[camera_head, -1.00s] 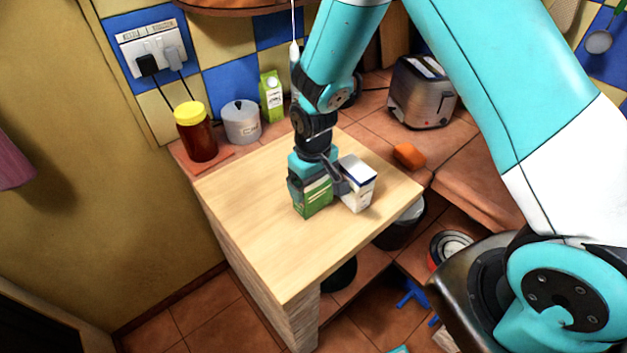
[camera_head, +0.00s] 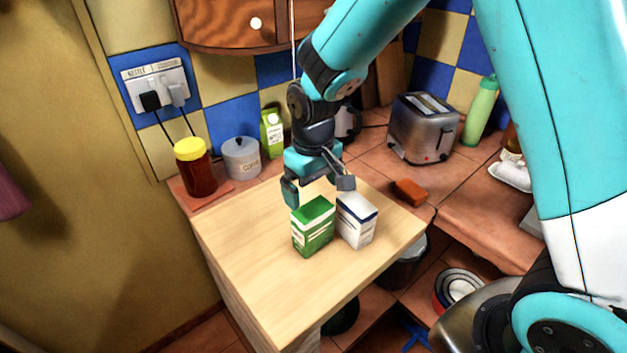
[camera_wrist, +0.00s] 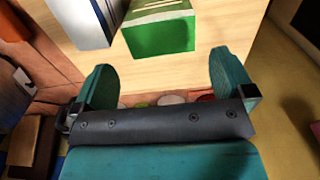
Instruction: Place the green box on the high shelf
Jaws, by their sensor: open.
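The green box (camera_head: 312,228) stands upright on the light wooden tabletop (camera_head: 262,262), just left of a white and blue box (camera_head: 356,222). My gripper (camera_head: 318,194) is open and empty, above and behind the green box, apart from it. In the wrist view the green box (camera_wrist: 160,32) lies ahead of my two spread teal fingers (camera_wrist: 162,76), with nothing between them. The white and blue box (camera_wrist: 85,18) is beside it there. A wooden wall cabinet (camera_head: 235,25) shows at the top; I cannot tell whether it is the high shelf.
Behind the tabletop stand a jar with a yellow lid (camera_head: 195,168), a white canister (camera_head: 241,158) and a green carton (camera_head: 272,132). A toaster (camera_head: 424,128) and an orange sponge (camera_head: 409,192) are on the tiled counter. The tabletop's front is clear.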

